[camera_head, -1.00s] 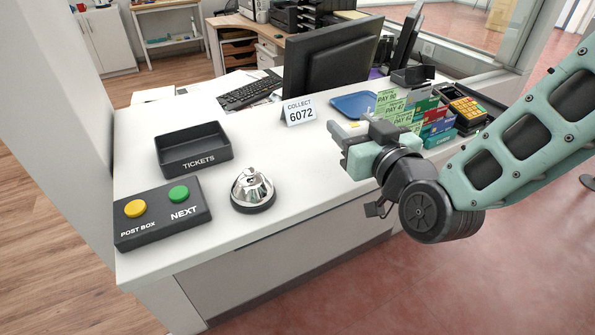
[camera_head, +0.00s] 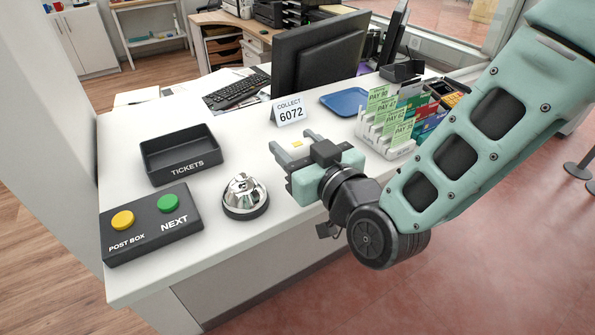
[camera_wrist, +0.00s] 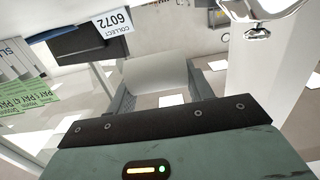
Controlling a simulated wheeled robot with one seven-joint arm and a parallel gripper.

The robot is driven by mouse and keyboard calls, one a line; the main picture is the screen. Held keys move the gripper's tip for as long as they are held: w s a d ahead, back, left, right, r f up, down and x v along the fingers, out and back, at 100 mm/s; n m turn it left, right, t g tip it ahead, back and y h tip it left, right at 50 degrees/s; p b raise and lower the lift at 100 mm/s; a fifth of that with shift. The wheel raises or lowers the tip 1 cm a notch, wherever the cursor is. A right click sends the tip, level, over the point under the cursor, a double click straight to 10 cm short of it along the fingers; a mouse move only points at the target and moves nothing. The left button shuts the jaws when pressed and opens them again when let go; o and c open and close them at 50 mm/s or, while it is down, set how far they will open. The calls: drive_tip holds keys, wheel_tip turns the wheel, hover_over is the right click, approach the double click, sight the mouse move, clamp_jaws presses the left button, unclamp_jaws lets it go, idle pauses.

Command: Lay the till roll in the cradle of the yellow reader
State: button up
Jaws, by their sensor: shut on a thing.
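My gripper (camera_head: 282,152) is above the front of the counter, right of the bell. It is shut on a white roll, which I take for the till roll (camera_wrist: 155,75); the roll lies across between the two fingers in the wrist view. In the head view the roll hardly stands out against the white counter. The yellow reader (camera_head: 454,98) is at the right end of the counter, behind the card rack. My arm is in front of part of it, and its cradle cannot be made out.
A card rack (camera_head: 372,138) stands between my gripper and the reader. A bell (camera_head: 245,197), tickets tray (camera_head: 180,153), button box (camera_head: 150,227), collect sign (camera_head: 289,110) and blue tray (camera_head: 345,101) share the counter (camera_head: 228,147). A monitor (camera_head: 318,57) stands behind.

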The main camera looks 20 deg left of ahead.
drive_tip(key=shift+f, duration=2.7)
drive_tip(key=shift+f, duration=0.2)
drive_tip(key=o, duration=1)
drive_tip(key=shift+c, duration=0.2)
drive_tip(key=shift+r+p, duration=0.15)
drive_tip(key=shift+p, duration=0.2)
